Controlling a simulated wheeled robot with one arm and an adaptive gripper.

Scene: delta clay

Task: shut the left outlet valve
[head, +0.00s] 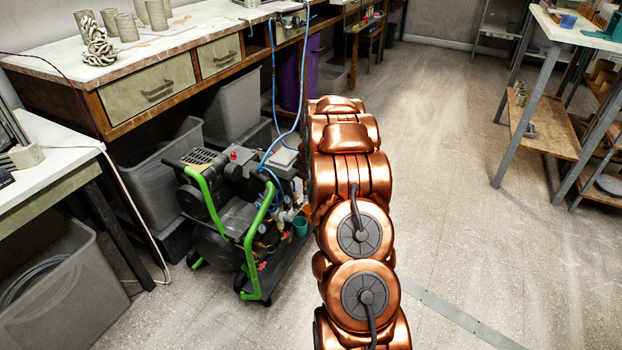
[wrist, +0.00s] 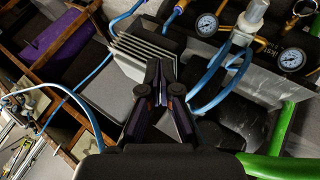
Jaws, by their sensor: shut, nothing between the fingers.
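The air compressor (head: 225,215) stands on the floor with bright green handles, below the workbench. Its small gauges, fittings and red parts sit at its right side, partly behind my copper arm. In the wrist view, two round gauges (wrist: 207,24) and a silver regulator body (wrist: 250,18) show at the upper right, with brass fittings (wrist: 303,8) beside them. I cannot tell which part is the left outlet valve. My gripper (wrist: 160,75) is shut and empty, in front of a finned metal block (wrist: 145,52), left of the gauges. The arm hides it in the head view.
Blue hoses (wrist: 215,75) loop beside the gauges and up to the workbench (head: 130,60). Green tubing (wrist: 280,130) crosses the lower right of the wrist view. Grey bins (head: 165,165) stand left of the compressor. Open floor (head: 450,180) lies to the right.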

